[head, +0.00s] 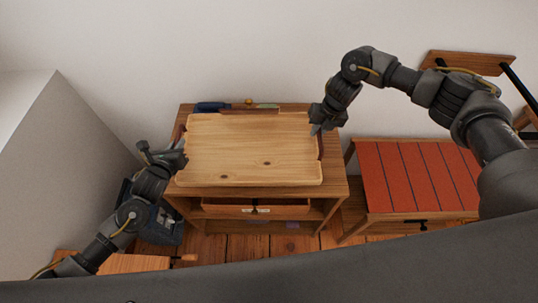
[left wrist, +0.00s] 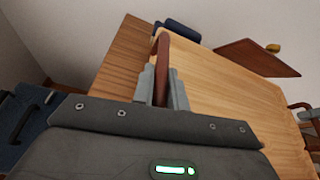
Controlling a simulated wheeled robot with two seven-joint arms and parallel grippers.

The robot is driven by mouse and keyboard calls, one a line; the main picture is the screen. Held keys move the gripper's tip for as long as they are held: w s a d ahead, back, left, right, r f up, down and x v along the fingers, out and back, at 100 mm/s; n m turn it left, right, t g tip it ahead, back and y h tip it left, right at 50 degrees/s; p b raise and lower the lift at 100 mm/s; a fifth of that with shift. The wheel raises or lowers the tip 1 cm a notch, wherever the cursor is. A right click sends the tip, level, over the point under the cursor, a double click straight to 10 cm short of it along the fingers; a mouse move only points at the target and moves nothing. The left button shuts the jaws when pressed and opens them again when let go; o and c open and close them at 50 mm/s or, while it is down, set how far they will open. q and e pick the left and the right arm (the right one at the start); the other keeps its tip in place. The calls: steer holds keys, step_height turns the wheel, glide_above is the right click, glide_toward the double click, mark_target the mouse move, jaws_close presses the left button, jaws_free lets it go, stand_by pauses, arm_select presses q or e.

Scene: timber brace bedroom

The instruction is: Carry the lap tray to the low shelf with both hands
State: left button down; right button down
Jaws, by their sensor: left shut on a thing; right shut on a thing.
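The lap tray (head: 255,150) is a pale wooden board with dark knots and red-brown side handles. In the head view it looks level and covers most of the top of a wooden drawer unit (head: 335,185); I cannot tell whether it touches that top. My left gripper (head: 182,158) is at its left end. In the left wrist view the fingers (left wrist: 163,88) are shut on the red-brown handle (left wrist: 161,50), with the tray board (left wrist: 215,95) beyond. My right gripper (head: 316,128) is shut on the tray's right end; its fingertips are small and partly hidden. I cannot tell which piece is the low shelf.
The unit has a drawer front (head: 257,209) and an open space below. A red slatted piece (head: 420,178) stands to the right. A dark blue item (head: 210,106) and a yellow knob (head: 248,101) show behind the tray. A blue-grey case (head: 160,228) stands at lower left.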

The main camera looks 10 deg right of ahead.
mark_target(189, 144)
arm_select(q)
steer(key=shift+w+d+r, duration=0.1)
steer(key=shift+w+d, duration=0.15)
steer(key=shift+d, duration=0.3)
arm_select(e)
steer(key=shift+s+d, duration=0.2)
steer(key=shift+d, duration=0.3)
arm_select(q)
steer(key=shift+f, duration=0.2)
arm_select(e)
steer(key=shift+f, duration=0.1)
